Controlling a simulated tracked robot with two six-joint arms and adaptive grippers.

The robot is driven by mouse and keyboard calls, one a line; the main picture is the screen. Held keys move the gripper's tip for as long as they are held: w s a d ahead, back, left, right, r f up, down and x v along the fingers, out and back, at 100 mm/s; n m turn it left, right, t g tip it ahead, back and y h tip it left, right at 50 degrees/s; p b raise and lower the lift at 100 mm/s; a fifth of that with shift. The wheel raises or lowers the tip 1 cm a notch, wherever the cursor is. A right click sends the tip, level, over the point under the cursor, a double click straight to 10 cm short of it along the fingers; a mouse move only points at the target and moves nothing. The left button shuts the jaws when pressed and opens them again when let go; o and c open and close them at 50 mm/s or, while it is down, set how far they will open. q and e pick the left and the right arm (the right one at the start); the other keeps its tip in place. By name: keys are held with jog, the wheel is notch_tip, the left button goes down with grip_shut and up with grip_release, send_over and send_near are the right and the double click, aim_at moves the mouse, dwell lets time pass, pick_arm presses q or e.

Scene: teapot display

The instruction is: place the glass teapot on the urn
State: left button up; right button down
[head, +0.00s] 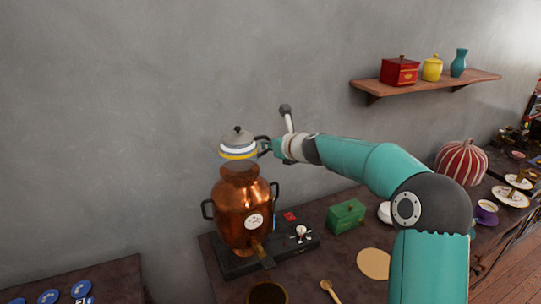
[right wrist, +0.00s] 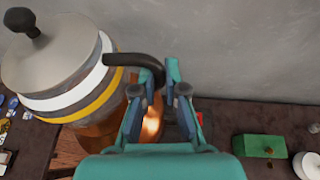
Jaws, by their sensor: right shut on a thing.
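The glass teapot (head: 238,148) has a grey lid with a dark knob, white and yellow bands and a dark handle. It is upright above the copper urn (head: 243,207), whose top opening shows just below it; the head view does not clearly show whether they touch. My right gripper (head: 268,147) is shut on the teapot's handle. In the right wrist view the teapot (right wrist: 62,62) fills the left side, and the gripper's fingers (right wrist: 157,92) close around its dark handle. The urn (right wrist: 150,125) shows partly behind the fingers. My left gripper is not in view.
The urn stands on a dark base on the table (head: 335,275). A green box (head: 346,216), a round tan mat (head: 374,263) and a wooden spoon (head: 331,291) are to its right. A wall shelf (head: 425,86) holds a red box (head: 399,72) and jars. A striped pumpkin-like pot (head: 461,163) stands farther right.

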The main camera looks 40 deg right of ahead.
jog(key=shift+f, duration=0.4)
jog(key=c, duration=1.2)
grip_release()
jog(key=shift+s, duration=0.1)
jog(key=v, duration=1.1)
jog(key=shift+s+r, duration=0.15)
jog(key=shift+s, duration=0.2)
